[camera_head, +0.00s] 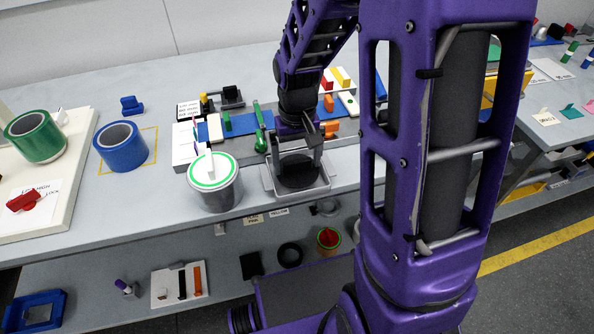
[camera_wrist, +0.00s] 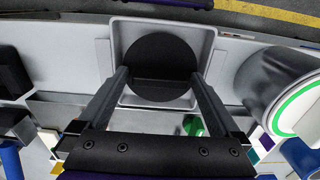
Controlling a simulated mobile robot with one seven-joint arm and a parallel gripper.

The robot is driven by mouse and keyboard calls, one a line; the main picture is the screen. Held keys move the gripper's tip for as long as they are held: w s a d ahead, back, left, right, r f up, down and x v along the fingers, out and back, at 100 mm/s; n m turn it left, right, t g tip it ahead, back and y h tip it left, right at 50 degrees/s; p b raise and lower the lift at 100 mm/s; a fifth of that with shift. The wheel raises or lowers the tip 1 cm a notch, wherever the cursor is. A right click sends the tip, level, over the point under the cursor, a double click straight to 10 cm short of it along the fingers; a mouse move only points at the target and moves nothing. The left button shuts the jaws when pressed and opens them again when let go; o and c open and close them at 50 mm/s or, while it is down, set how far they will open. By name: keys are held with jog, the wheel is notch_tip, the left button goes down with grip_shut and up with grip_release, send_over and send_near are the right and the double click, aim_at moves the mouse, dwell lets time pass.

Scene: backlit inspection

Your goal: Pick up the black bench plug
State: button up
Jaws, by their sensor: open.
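The black bench plug appears to be the round black piece (camera_head: 300,176) lying in a shallow grey tray (camera_head: 268,187) at the bench's front edge. In the wrist view the black piece (camera_wrist: 160,52) shows as a dark disc with a straight-edged dark part at its near side, inside the tray (camera_wrist: 124,38). My gripper (camera_head: 300,152) is above the tray. In the wrist view my gripper (camera_wrist: 162,76) is open, its fingers on either side of the disc's near part with gaps between. Whether the fingertips are level with the piece, I cannot tell.
A metal can (camera_head: 216,190) with a green-rimmed lid stands close left of the tray; it also shows in the wrist view (camera_wrist: 270,85). A blue roll (camera_head: 122,148) stands farther left. Small coloured parts crowd the bench behind. The lower shelf holds a black ring (camera_head: 290,254).

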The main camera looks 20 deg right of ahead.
jog(key=shift+r, duration=0.1)
jog(key=c, duration=1.1)
